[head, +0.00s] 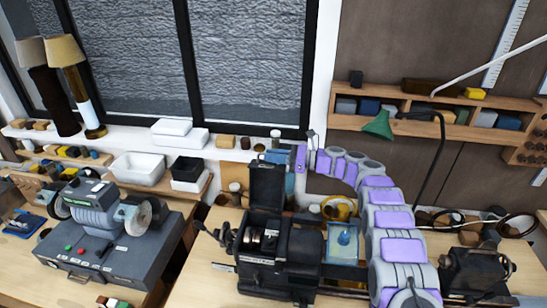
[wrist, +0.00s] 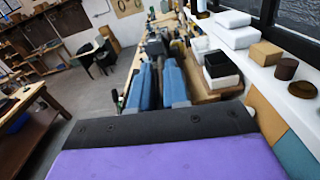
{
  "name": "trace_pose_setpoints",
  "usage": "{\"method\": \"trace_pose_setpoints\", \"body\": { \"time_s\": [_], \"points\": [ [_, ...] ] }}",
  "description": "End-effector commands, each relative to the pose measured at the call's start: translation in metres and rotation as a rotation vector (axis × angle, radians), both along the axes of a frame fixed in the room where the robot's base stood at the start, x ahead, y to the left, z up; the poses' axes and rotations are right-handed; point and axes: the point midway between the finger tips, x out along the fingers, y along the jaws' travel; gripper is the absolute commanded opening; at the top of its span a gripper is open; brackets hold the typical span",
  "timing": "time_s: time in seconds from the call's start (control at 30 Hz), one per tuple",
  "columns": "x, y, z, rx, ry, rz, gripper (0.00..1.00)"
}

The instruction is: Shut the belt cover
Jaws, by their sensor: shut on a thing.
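The belt cover (head: 267,184) is a black panel standing upright, raised at the left end of the black lathe (head: 290,250) in the head view. My gripper (head: 278,157) reaches in from the right, its blue fingers at the cover's top right edge. It is shut on the cover there, though the contact is small and partly hidden. In the wrist view the two blue fingers of my gripper (wrist: 159,62) point away from me. The held edge is hard to make out between them.
A grinder (head: 95,215) on a grey base stands on the bench to the left. White and black boxes (head: 188,172) and two lamps (head: 72,85) stand by the window. My arm arches over the lathe's right part. A green-shaded lamp (head: 379,125) hangs behind it.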

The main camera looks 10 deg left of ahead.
Motion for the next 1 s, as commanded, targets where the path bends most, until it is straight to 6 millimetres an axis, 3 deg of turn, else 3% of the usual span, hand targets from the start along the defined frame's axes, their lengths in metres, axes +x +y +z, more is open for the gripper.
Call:
{"method": "trace_pose_setpoints", "body": {
  "time_s": [0.57, 1.0],
  "points": [
    [-0.013, 0.001, 0.005, -0.001, -0.068, 0.0, 0.0],
    [-0.048, 0.003, 0.006, -0.006, -0.274, 0.002, 0.0]
  ]
}}
